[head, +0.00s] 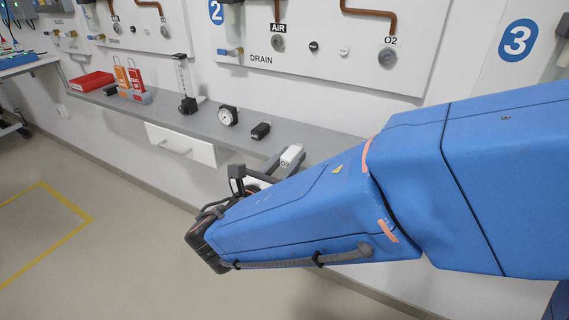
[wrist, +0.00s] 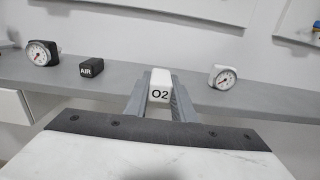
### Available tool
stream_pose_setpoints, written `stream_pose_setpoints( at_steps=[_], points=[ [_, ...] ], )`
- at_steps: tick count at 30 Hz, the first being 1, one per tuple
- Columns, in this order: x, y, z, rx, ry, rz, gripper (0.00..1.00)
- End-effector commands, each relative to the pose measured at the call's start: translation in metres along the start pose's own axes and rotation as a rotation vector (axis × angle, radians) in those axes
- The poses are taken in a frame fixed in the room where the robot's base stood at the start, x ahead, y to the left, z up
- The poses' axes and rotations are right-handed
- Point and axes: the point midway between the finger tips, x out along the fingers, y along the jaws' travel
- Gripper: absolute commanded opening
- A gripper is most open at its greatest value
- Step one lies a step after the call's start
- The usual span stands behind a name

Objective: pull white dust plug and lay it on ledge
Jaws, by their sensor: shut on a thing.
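The white plug (wrist: 159,83), a block marked O2, is between the two grey fingers of my gripper (wrist: 160,90) in the wrist view. My gripper is shut on it. In the head view the white plug (head: 292,154) shows at the front of the grey ledge (head: 205,125), just past my blue arm, which hides most of my gripper. I cannot tell whether the plug touches the ledge. On the wall panel above, the O2 socket (head: 388,57) and the AIR socket (head: 278,43) show no block in them.
A black AIR block (head: 260,131) and a round gauge (head: 228,116) stand left of the plug on the ledge. A second gauge (wrist: 222,76) is to its right. A flowmeter (head: 187,90), red tray (head: 91,81) and drawer (head: 181,144) are farther left. Bare ledge lies between the items.

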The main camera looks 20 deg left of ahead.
Motion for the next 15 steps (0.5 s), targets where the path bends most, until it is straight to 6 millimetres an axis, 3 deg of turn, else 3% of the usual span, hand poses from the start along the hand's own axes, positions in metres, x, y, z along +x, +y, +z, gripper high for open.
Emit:
stream_pose_setpoints(
  at_steps=[15],
  points=[
    [0.051,0.000,-0.005,-0.001,0.000,-0.002,0.00]
  ],
)
